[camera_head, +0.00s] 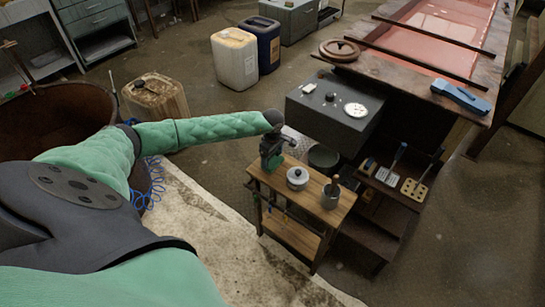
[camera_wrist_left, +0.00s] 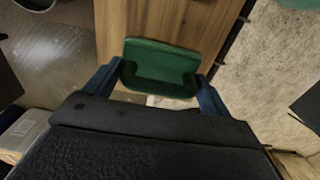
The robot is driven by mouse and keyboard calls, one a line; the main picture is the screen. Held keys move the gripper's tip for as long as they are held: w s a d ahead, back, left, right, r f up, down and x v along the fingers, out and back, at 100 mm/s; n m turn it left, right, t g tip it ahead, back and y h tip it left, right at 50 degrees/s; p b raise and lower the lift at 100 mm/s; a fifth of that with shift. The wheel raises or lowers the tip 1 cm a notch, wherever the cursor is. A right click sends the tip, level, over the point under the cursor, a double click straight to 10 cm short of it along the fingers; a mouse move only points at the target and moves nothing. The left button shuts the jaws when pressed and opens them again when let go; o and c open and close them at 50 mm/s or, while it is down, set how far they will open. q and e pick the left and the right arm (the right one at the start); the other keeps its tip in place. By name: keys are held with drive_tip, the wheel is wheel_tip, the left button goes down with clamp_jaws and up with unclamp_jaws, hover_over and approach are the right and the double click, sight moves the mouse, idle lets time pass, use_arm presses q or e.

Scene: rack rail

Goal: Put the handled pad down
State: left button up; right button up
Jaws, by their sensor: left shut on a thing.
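The handled pad (camera_wrist_left: 160,66) is green and sits between the two blue fingers of my left gripper (camera_wrist_left: 160,82) in the left wrist view. The fingers are shut on its two sides. In the head view my left gripper (camera_head: 272,155) points down over the left end of a small wooden table (camera_head: 320,205), with the green pad (camera_head: 271,164) low at its tip. I cannot tell whether the pad touches the tabletop. The underside of the pad is hidden. My right gripper is not in view.
A lidded metal pot (camera_head: 297,178) and a grey cup with a tool in it (camera_head: 330,196) stand on the table, close right of the gripper. A dark box with a dial (camera_head: 335,112) stands behind. A shelf with brushes (camera_head: 398,180) is to the right.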

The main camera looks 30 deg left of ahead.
use_arm(q)
drive_tip(key=shift+f, duration=0.7)
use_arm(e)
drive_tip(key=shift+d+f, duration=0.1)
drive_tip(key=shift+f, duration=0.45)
use_arm(q)
drive_tip(key=o, duration=1)
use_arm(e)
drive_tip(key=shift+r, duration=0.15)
